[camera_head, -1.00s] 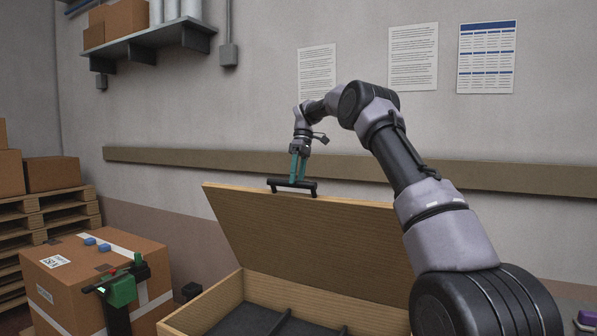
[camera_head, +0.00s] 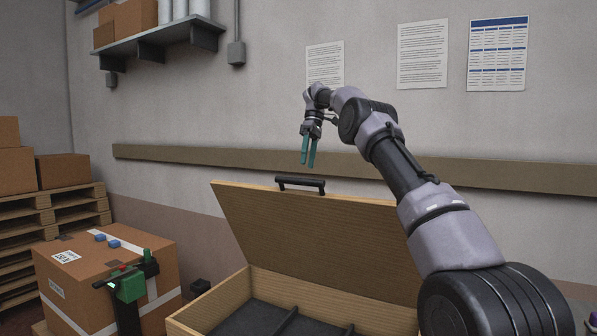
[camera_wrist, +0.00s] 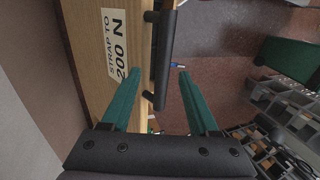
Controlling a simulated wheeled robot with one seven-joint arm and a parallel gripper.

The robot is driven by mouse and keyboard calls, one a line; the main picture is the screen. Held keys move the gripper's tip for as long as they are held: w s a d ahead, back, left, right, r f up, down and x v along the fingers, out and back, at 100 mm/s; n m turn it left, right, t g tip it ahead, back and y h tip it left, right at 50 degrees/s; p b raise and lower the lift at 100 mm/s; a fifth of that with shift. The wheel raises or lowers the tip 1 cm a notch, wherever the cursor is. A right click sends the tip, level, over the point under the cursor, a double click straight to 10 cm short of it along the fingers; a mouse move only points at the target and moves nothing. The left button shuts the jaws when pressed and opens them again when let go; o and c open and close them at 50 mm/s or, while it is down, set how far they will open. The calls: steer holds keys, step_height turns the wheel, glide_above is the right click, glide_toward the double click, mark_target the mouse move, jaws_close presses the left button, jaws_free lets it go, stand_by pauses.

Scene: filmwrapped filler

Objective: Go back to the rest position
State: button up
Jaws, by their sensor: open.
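My gripper (camera_head: 308,160) is open and empty, its two teal fingers pointing down above the lid's edge. The wooden chest's lid (camera_head: 320,230) stands raised, with a black bar handle (camera_head: 301,183) on its top edge. The gripper is a little above the handle and apart from it in the head view. In the wrist view the handle (camera_wrist: 163,60) shows beyond and between the fingers (camera_wrist: 152,88), beside a label reading "STRAP TO 200 N" (camera_wrist: 115,45). The open chest (camera_head: 215,304) has dark compartments inside.
A taped cardboard box (camera_head: 85,290) with blue pieces and a green-and-black tool (camera_head: 130,287) stands at left. Pallets with boxes (camera_head: 60,208) are behind it. A shelf (camera_head: 160,37) and a wall rail (camera_head: 400,171) are on the wall. Free air surrounds the gripper.

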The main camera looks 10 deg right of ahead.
steer(key=s+d+r+m+t+h, duration=0.1)
steer(key=s+r+m+t, duration=0.15)
steer(key=s+r, duration=0.55)
steer(key=s+d+r+m+t+h, duration=0.1)
steer(key=s+d+r+m+t, duration=0.2)
steer(key=s, duration=0.9)
steer(key=s+f+m+t, duration=0.2)
steer(key=s+f+m, duration=0.2)
steer(key=s, duration=0.7)
steer(key=s+f+m+t+y, duration=0.1)
steer(key=s+f+m+t, duration=0.2)
steer(key=s, duration=0.9)
step_height(320, 180, down, 3)
steer(key=shift+d+r+m+y, duration=0.1)
steer(key=shift+d+m+y, duration=0.15)
steer(key=shift+m, duration=0.8)
